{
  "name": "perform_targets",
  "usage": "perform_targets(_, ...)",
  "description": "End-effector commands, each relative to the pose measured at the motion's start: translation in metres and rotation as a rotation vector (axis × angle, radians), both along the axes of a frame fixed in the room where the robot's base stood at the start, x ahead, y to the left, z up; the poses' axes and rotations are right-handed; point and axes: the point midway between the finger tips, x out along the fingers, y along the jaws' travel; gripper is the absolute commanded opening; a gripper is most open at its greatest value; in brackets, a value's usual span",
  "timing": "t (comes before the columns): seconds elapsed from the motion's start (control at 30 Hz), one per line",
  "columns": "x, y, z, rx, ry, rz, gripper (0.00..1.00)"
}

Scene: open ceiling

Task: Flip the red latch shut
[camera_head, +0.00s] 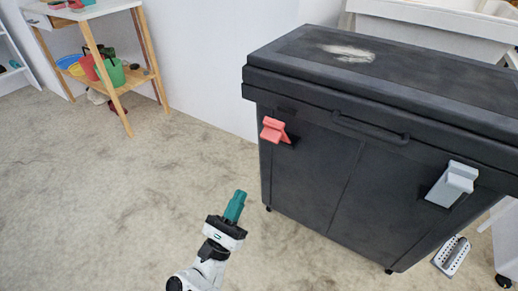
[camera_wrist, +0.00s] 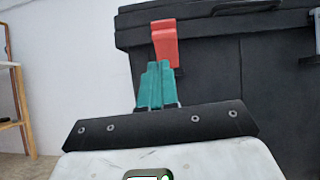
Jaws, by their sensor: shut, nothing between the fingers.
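The red latch (camera_head: 273,131) sits at the upper left of the front of a black chest (camera_head: 310,170), just below its lid. Its flap sticks out from the front face at a tilt. My gripper (camera_head: 239,194), with teal fingers, is shut and empty, below and to the left of the latch and apart from it in the head view. In the wrist view the red latch (camera_wrist: 165,40) shows straight beyond the fingertips (camera_wrist: 159,66), which hide its lower part. The black lid (camera_head: 400,75) lies down on the chest.
A light grey latch (camera_head: 453,184) sits on the right of the chest front. A black handle (camera_head: 370,130) lies between the latches. A wooden shelf table (camera_head: 120,80) stands at the far left. A perforated metal piece (camera_head: 452,255) lies at the lower right. The floor left of the chest is clear.

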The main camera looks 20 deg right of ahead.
Motion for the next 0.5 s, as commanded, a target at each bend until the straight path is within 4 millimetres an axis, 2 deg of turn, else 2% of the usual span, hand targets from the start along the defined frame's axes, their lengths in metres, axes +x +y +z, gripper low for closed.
perform_targets(0.17,-0.0068,-0.0008,-0.0048,0.035,-0.038,-0.025,0.00)
perform_targets(0.5,-0.0069,-0.0017,-0.0040,0.037,-0.040,-0.027,0.00)
